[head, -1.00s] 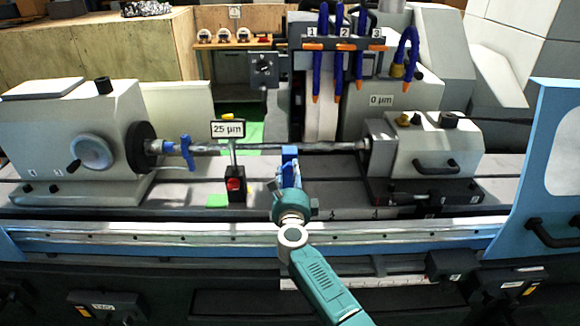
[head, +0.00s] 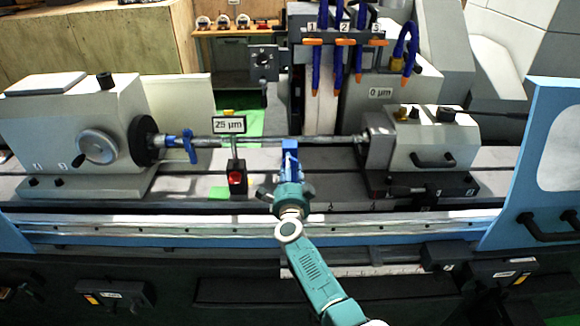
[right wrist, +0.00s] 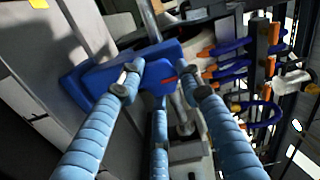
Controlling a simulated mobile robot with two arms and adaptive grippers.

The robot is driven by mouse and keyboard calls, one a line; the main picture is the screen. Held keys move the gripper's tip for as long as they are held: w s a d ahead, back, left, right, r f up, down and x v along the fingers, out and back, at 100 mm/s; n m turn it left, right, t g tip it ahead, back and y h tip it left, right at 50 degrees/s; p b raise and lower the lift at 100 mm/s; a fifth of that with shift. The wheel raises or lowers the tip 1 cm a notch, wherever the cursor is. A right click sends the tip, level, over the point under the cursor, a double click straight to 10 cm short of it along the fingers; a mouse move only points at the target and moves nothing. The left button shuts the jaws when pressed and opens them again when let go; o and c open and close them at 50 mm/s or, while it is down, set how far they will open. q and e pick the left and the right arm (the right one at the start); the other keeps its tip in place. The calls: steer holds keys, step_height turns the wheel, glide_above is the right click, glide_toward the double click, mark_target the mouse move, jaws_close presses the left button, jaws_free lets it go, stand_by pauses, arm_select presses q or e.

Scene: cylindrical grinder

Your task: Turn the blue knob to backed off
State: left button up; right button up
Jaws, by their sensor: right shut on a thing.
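The blue knob (right wrist: 154,76) has a small red mark and sits on a larger blue body (right wrist: 85,88) in the right wrist view. In the head view the blue body (head: 290,144) is at the bar, in front of the machine's middle. My right gripper (head: 290,178) reaches up to it from the front. In the right wrist view the gripper's two ribbed blue fingers (right wrist: 162,84) are closed on the knob, one on each side. The fingers and wrist hide much of the knob in the head view. My left gripper is not in view.
A long bar (head: 325,139) runs between the left headstock (head: 65,125) and the right tailstock (head: 425,140). A gauge stand with a red front (head: 237,178) and a "25 µm" sign (head: 229,125) stands left of my gripper. A "0 µm" label (head: 381,92) and blue hoses (head: 340,60) are behind.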

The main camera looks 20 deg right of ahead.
steer(key=shift+f, duration=0.15)
stand_by(0.3)
steer(key=o, duration=1.1)
steer(key=shift+o, duration=0.2)
